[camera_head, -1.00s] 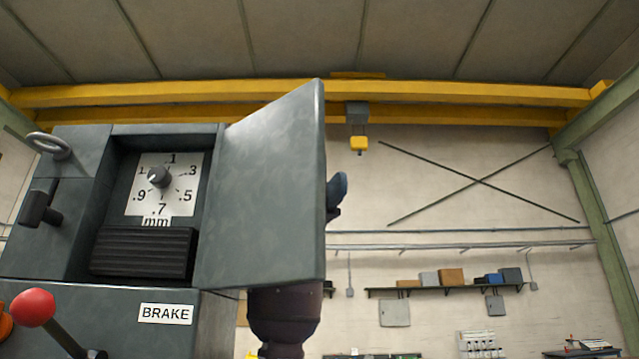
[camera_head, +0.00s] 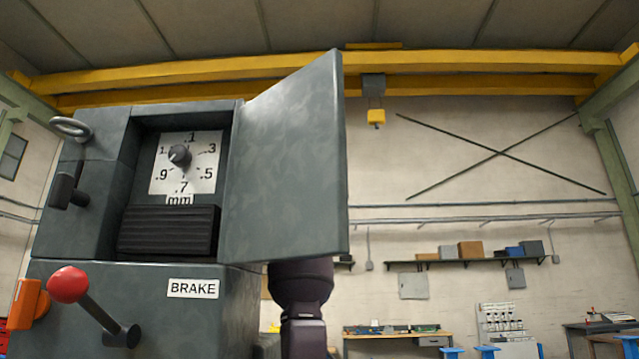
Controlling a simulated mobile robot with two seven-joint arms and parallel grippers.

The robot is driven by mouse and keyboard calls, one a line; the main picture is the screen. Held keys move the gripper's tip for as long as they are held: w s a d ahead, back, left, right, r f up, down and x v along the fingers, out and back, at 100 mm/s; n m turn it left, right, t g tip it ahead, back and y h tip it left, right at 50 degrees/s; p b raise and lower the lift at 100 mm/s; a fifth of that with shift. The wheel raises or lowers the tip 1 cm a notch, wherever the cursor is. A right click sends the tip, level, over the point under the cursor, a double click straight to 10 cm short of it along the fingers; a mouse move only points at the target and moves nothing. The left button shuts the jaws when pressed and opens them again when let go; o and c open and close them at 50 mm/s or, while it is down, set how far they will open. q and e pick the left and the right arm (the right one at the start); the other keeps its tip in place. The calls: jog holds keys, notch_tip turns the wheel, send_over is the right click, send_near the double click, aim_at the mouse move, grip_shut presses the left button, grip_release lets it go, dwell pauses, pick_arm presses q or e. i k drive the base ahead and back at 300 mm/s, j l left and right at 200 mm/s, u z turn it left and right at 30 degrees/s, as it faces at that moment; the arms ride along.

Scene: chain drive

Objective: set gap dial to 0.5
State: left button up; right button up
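The gap dial is a dark round knob (camera_head: 180,155) on a white plate (camera_head: 206,184) marked .1, .3, .5, .7, .9 and 1., with "mm" below. Its light pointer mark appears to face the upper left, not the .5 at the lower right. The dial sits in a recess of the grey machine cabinet (camera_head: 90,235). The cabinet's grey door (camera_head: 285,165) stands open on the right of the recess. A dark arm part of mine shows below the door. The door hides what is behind it, and neither gripper is visible.
A red ball-topped lever (camera_head: 68,285) and an orange part (camera_head: 28,303) stand out at the lower left, beside a BRAKE label (camera_head: 193,288). A ring (camera_head: 70,128) and a dark handle (camera_head: 66,188) project at the upper left. The space before the dial looks clear.

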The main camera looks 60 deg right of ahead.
aim_at(178, 154)
jog(key=k, duration=1)
